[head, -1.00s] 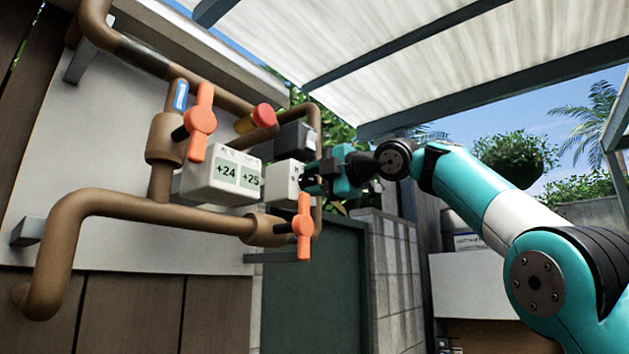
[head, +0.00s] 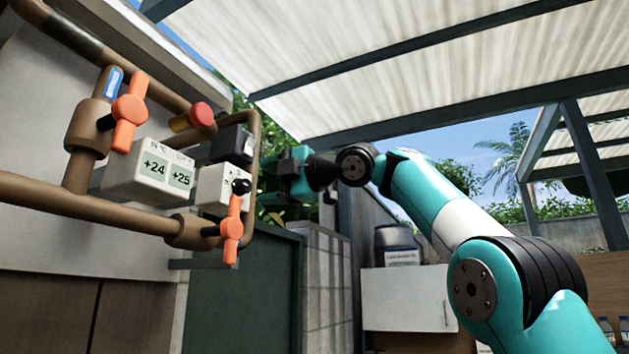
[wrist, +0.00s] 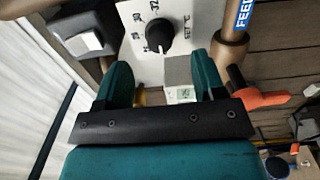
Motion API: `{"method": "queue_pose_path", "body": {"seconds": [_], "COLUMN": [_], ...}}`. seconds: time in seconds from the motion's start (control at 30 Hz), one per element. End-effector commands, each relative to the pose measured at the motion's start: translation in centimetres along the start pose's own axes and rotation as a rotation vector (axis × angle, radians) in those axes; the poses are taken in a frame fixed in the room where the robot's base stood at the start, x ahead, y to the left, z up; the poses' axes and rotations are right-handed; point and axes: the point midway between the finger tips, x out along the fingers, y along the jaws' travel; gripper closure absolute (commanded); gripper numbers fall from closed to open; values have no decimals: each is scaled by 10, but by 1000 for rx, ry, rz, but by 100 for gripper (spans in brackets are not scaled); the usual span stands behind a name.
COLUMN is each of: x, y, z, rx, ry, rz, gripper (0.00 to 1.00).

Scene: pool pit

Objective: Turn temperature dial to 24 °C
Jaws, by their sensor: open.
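The temperature dial is a black round knob (head: 241,187) on a white box (head: 212,190). In the wrist view the knob (wrist: 160,34) sits on a white plate with printed numbers around it, too small and tilted to read surely; where it points is unclear. A display box (head: 146,180) left of it reads +24 and +25. My gripper (head: 270,180) is just right of the dial in the head view. In the wrist view my gripper (wrist: 161,78) is open and empty, its teal fingers spread on either side below the knob, apart from it.
Brown pipes surround the dial box. An orange valve handle (head: 231,229) hangs just below it, another (head: 129,112) is at upper left. Open air lies right of the panel.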

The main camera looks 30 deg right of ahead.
Motion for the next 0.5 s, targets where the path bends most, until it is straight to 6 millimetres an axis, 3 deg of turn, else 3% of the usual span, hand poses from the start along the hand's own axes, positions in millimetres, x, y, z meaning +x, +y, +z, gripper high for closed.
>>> {"method": "queue_pose_path", "body": {"seconds": [0.1,0.3,0.5], "x": [-34,-83,-112], "y": [-3,-1,-1], "z": [2,2,1], "rx": [-3,-3,-2], "ry": [-8,-8,-3], "rz": [1,0,-1], "gripper": [37,37,37]}}
